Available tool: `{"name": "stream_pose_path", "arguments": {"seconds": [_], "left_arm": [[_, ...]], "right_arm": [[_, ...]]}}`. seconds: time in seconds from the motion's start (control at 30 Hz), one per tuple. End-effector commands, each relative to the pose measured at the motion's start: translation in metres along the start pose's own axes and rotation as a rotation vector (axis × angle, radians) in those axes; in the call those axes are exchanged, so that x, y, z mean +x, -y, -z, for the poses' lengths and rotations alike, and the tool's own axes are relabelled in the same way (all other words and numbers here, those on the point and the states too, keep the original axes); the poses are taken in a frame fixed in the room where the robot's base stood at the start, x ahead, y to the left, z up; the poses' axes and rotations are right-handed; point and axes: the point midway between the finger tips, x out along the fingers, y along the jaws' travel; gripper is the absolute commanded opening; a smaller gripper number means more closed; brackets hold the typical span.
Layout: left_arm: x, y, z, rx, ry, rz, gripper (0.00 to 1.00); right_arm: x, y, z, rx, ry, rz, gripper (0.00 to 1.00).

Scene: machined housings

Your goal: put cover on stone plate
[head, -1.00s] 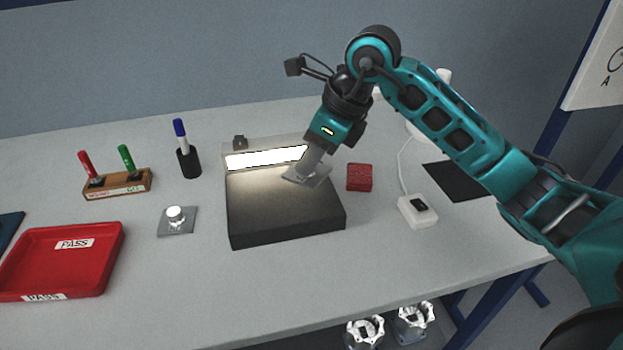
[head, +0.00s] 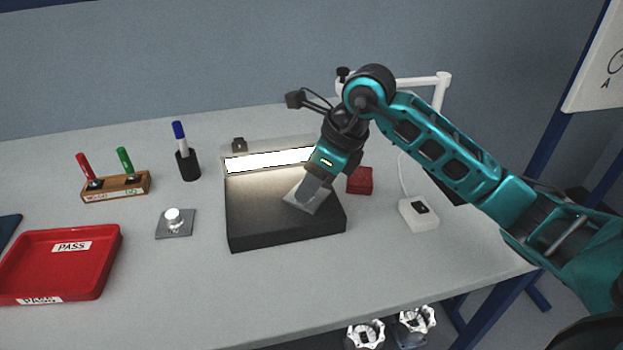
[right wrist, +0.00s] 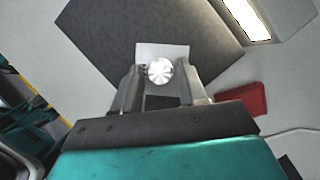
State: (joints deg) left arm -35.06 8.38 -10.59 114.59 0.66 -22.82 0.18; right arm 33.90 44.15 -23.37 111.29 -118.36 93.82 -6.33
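The stone plate (head: 255,222) is a thick dark slab on the table, with a lit lamp strip along its back edge. My right gripper (head: 309,190) is over the right part of the slab, pointing down. It is shut on the cover (head: 300,203), a pale square plate with a round ribbed knob. In the right wrist view the knob of the cover (right wrist: 160,72) sits between the two fingers (right wrist: 160,80), with the stone plate (right wrist: 110,25) behind. Whether the cover touches the slab is not clear. My left gripper is not in view.
A similar square plate with a silver knob (head: 174,226) lies left of the slab. A red block (head: 360,181) and a white box (head: 418,213) stand right. A red PASS tray (head: 60,280), marker holder (head: 116,187) and pen cup (head: 188,166) are left. Housings (head: 366,334) sit below the table edge.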

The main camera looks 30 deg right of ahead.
Motion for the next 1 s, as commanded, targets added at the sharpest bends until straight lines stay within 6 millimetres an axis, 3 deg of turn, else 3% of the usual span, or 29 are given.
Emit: {"name": "stream_pose_path", "arguments": {"seconds": [0.1,0.47,0.8,1.0], "left_arm": [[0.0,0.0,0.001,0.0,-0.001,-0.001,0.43],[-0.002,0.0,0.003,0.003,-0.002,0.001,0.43],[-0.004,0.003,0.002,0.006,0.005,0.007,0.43],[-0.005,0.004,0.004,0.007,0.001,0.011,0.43]], "right_arm": [[0.0,0.0,0.0,0.0,0.0,0.0,0.51],[-0.01,0.001,-0.002,0.0,0.0,0.002,0.51],[-0.082,0.001,-0.002,0.0,0.001,0.005,0.51],[-0.113,0.001,-0.002,0.001,0.001,0.002,0.51]]}}
